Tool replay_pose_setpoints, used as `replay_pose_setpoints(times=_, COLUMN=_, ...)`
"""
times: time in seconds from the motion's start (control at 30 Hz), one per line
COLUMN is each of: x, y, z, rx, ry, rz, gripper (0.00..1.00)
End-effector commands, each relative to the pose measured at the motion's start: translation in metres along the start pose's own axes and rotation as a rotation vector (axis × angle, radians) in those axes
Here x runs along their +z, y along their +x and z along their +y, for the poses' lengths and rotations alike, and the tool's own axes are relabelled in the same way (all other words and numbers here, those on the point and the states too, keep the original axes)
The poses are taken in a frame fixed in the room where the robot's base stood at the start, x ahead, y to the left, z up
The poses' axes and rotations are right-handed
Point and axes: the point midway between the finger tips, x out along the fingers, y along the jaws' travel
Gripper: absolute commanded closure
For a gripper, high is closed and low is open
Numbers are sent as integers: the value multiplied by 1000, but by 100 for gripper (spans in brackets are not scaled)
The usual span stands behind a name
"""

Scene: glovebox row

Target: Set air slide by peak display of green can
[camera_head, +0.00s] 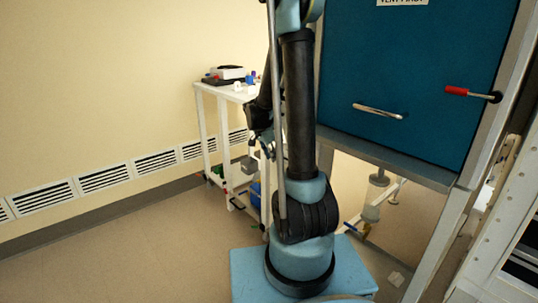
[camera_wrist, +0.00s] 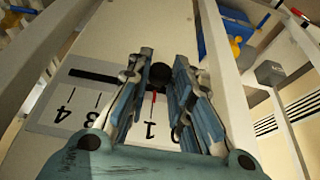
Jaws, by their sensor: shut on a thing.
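The air slide shows in the wrist view as a black slot (camera_wrist: 92,75) in a pale panel, with a black knob (camera_wrist: 160,76). A white scale plate (camera_wrist: 55,123) carries tick marks and digits, including a 4 and a 1; another digit is partly covered by a finger. A thin red pointer (camera_wrist: 153,97) below the knob sits about at the mark for 1. My gripper (camera_wrist: 161,72) has its fingers on either side of the knob and is shut on it. I cannot make out a green can or a peak display in either view.
A white cart (camera_head: 240,95) with small items stands by the wall. A blue cabinet front with a handle (camera_head: 378,110) and a red-gripped lever (camera_head: 468,93) is at right. A blue bin (camera_wrist: 228,38) with yellow items shows in the wrist view. Floor at left is clear.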

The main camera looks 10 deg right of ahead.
Motion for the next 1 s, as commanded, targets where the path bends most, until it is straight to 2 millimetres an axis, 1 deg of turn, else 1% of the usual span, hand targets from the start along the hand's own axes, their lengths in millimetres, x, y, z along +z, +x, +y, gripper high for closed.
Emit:
replay_pose_setpoints(times=0.13, x=0, y=0, z=-1, rx=0, ry=0, rz=0, gripper=100)
replay_pose_setpoints(times=0.17, x=0, y=0, z=-1, rx=0, ry=0, rz=0, gripper=75)
replay_pose_setpoints(times=0.2, x=0, y=0, z=-1, rx=0, ry=0, rz=0, gripper=66)
replay_pose_setpoints(times=0.23, x=0, y=0, z=-1, rx=0, ry=0, rz=0, gripper=60)
replay_pose_setpoints(times=0.53, x=0, y=0, z=-1, rx=0, ry=0, rz=0, gripper=60)
replay_pose_setpoints(times=0.67, x=0, y=-4, z=-1, rx=0, ry=-1, rz=0, gripper=60)
replay_pose_setpoints(times=0.77, x=0, y=-12, z=0, rx=0, ry=-1, rz=0, gripper=60)
replay_pose_setpoints(times=0.87, x=0, y=-24, z=0, rx=0, ry=-1, rz=0, gripper=60)
replay_pose_setpoints(times=1.0, x=0, y=-45, z=0, rx=0, ry=-2, rz=0, gripper=60)
